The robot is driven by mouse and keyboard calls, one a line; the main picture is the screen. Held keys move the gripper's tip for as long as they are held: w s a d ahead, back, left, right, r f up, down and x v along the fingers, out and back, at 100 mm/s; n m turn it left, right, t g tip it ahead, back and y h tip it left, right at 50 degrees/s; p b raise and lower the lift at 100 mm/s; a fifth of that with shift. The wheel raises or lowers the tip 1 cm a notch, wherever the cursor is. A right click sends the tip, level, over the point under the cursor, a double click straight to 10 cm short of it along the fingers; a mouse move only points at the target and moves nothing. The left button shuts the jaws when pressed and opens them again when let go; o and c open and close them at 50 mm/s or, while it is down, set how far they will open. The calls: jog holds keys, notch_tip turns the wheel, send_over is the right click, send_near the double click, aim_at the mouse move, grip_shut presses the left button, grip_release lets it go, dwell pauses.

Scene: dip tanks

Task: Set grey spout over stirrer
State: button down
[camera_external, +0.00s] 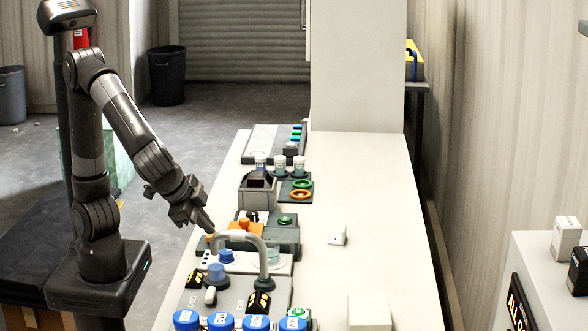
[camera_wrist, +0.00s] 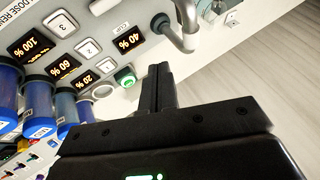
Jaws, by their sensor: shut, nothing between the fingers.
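The grey spout (camera_external: 262,251) is a curved pipe arching over the dosing unit near the front of the bench. Its lower right end stands on the unit and its left end hangs near my gripper. The spout also shows at the top of the wrist view (camera_wrist: 182,38). A clear beaker (camera_external: 273,249) stands behind the spout's arch. I cannot tell which part is the stirrer. My gripper (camera_external: 211,229) is shut and empty, close to the spout's left end; I cannot tell if they touch. In the wrist view its fingers (camera_wrist: 160,72) are together, below and apart from the spout.
Several blue-capped bottles (camera_external: 220,321) line the front. Displays and square buttons (camera_wrist: 88,48) lie left of my fingers in the wrist view. A grey hopper (camera_external: 257,190) and white-lidded jars (camera_external: 280,163) stand farther back. The bench's right side (camera_external: 375,220) is mostly clear.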

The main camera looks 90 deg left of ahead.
aim_at(228, 235)
jog(key=w+a+f, duration=0.3)
jog(key=a+f, duration=0.1)
jog(key=a, duration=0.1)
jog(key=shift+a+f, duration=0.35)
jog(key=shift+f, duration=0.05)
jog(key=shift+s+a+m+t+h, duration=0.3)
jog(key=shift+a+m+h, duration=0.2)
jog(key=shift+a+m, duration=0.35)
jog(key=a+m+h, duration=0.1)
jog(key=a+m, duration=0.1)
jog(key=m, duration=0.1)
jog(key=shift+s+a+t+h, duration=0.1)
jog(key=shift+a+t+h, duration=0.2)
jog(key=shift+t, duration=0.1)
jog(key=w+a+m+h, duration=0.5)
jog(key=w+a+m, duration=0.1)
jog(key=a+m, duration=0.2)
jog(key=shift+w+m+g, duration=0.25)
jog(key=shift+m+g, duration=0.15)
jog(key=shift+m, duration=0.25)
